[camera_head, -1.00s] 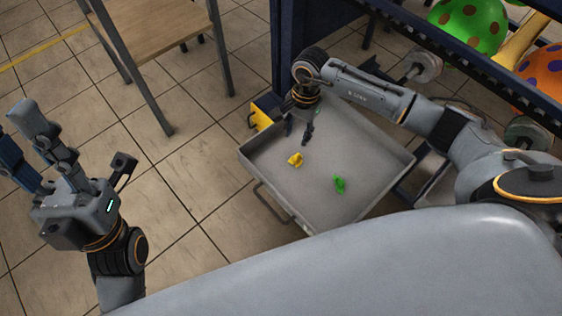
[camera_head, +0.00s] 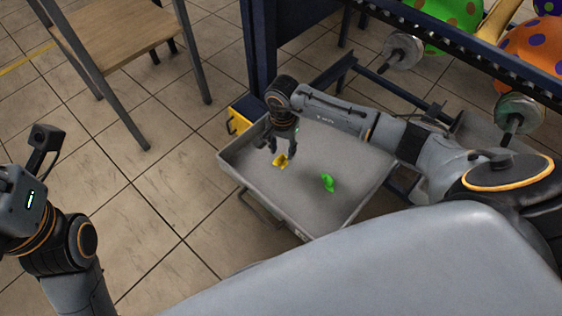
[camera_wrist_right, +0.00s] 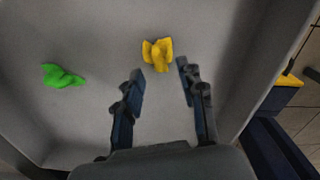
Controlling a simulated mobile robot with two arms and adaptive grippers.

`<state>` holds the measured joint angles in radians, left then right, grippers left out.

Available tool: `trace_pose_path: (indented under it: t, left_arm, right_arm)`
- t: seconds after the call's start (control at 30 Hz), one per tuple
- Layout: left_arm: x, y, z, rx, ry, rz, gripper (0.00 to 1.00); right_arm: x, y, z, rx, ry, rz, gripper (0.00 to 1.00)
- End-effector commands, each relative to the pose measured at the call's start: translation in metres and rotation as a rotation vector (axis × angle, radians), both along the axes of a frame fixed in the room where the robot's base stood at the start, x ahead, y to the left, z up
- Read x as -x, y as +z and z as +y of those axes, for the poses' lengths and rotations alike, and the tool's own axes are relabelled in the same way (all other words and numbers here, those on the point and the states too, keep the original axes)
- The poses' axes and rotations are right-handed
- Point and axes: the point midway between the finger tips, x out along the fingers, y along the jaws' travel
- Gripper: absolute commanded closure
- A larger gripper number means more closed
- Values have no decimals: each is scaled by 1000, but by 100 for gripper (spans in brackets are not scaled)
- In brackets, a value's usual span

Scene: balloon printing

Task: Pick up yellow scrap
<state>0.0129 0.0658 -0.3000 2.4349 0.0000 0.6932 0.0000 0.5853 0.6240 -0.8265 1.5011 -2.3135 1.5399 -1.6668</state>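The yellow scrap (camera_head: 281,161) lies on the floor of the grey tray (camera_head: 318,224), near its left side. It also shows in the right wrist view (camera_wrist_right: 157,54), just beyond the fingertips. My right gripper (camera_head: 281,149) reaches down into the tray close to the yellow scrap. In the right wrist view my right gripper (camera_wrist_right: 160,70) is open, its two fingers apart with nothing between them. My left gripper is cut off by the left edge of the head view, and its fingers do not show.
A green scrap (camera_head: 328,182) lies in the tray to the right of the yellow one. It also shows in the wrist view (camera_wrist_right: 62,76). The tray walls stand around both. A yellow box (camera_head: 240,117) is just outside the tray. A wooden-topped table (camera_head: 112,32) stands at upper left.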

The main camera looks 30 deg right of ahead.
Motion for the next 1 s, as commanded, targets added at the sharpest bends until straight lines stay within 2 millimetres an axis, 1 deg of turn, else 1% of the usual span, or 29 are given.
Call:
trace_pose_path:
  t: [0.03,0.1,0.2,0.5,0.6,0.67,0.7,0.73,1.0]
  left_arm:
    - [2,-2,0,0,1,-19,66]
    - [3,1,-1,-1,1,-36,66]
    - [4,5,-1,-3,2,-52,66]
    - [4,8,-2,-4,3,-55,66]
    - [4,8,-2,-4,3,-55,66]
    - [4,8,-2,-4,3,-55,66]
    - [4,8,-2,-4,3,-55,66]
    - [4,8,-2,-4,3,-55,66]
    - [5,8,-2,-4,2,-56,66]
  right_arm:
    - [0,-12,1,-2,0,1,61]
    - [0,-21,1,-2,0,1,61]
    - [0,-28,0,-1,-1,1,61]
    - [0,-29,0,0,0,0,61]
    - [0,-29,0,0,0,0,80]
    - [0,-29,0,0,0,0,90]
    - [0,-29,0,0,0,0,97]
    - [0,-29,0,0,0,0,99]
    - [0,-30,0,0,0,0,99]
